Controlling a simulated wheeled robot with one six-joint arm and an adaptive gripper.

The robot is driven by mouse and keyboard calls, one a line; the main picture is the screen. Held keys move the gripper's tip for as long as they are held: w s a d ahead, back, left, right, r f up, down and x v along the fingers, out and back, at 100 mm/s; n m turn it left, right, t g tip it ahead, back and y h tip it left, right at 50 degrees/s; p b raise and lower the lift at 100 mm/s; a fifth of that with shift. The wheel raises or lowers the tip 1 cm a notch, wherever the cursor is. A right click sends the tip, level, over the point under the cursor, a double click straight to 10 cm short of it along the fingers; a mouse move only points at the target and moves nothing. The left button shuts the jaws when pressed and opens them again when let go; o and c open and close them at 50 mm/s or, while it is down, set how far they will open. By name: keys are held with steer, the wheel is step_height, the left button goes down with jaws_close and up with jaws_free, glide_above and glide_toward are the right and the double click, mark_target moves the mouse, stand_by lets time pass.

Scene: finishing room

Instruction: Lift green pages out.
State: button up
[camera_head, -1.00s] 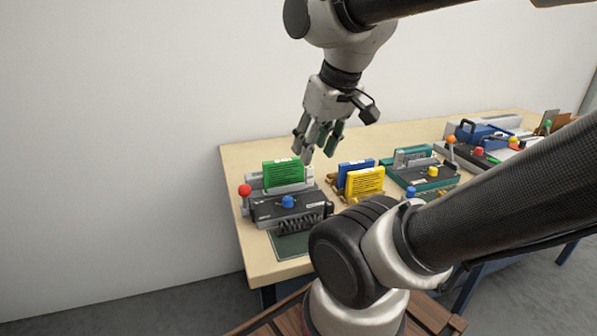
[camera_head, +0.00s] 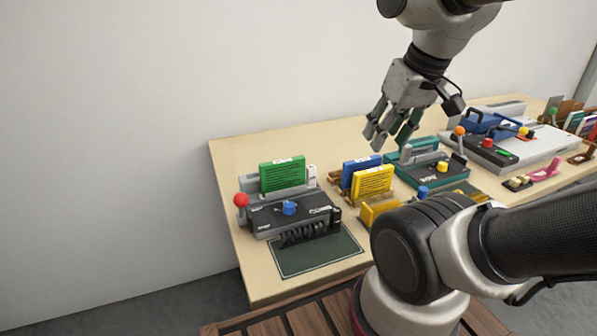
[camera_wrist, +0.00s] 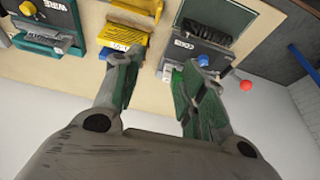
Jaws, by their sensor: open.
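The green pages (camera_head: 283,174) stand upright in the black and grey binding machine (camera_head: 290,213), marked COMB, at the left end of the table. The machine has a red ball-ended lever at its left and a blue knob on top. My gripper (camera_head: 386,138) is open and empty, above the table and to the right of the green pages, nearer the blue and yellow pages. In the wrist view my open gripper (camera_wrist: 152,72) shows from behind, and its right finger partly hides the green pages.
Blue pages (camera_head: 361,171) and yellow pages (camera_head: 372,182) stand in holders right of the machine. A teal machine (camera_head: 430,172) is further right, with a blue and grey machine (camera_head: 495,140) beyond. A dark green mat (camera_head: 312,255) lies bare in front of the COMB machine.

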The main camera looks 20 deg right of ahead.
steer(key=m+g+y, duration=0.4)
steer(key=m, duration=1.1)
glide_toward(283, 170)
steer(key=shift+w+f, duration=0.35)
steer(key=shift+f, duration=0.25)
steer(key=shift+w+f, duration=0.4)
steer(key=shift+f, duration=0.25)
steer(key=m, duration=0.2)
steer(key=shift+w+a+r+m+y, duration=0.1)
steer(key=shift+a+m+y, duration=0.1)
steer(key=shift+m+y, duration=0.15)
steer(key=shift+a+m, duration=0.1)
steer(key=shift+m, duration=0.15)
steer(key=x, duration=0.7)
steer(key=shift+s+f, duration=0.35)
steer(key=shift+f, duration=0.1)
steer(key=shift+f, duration=0.25)
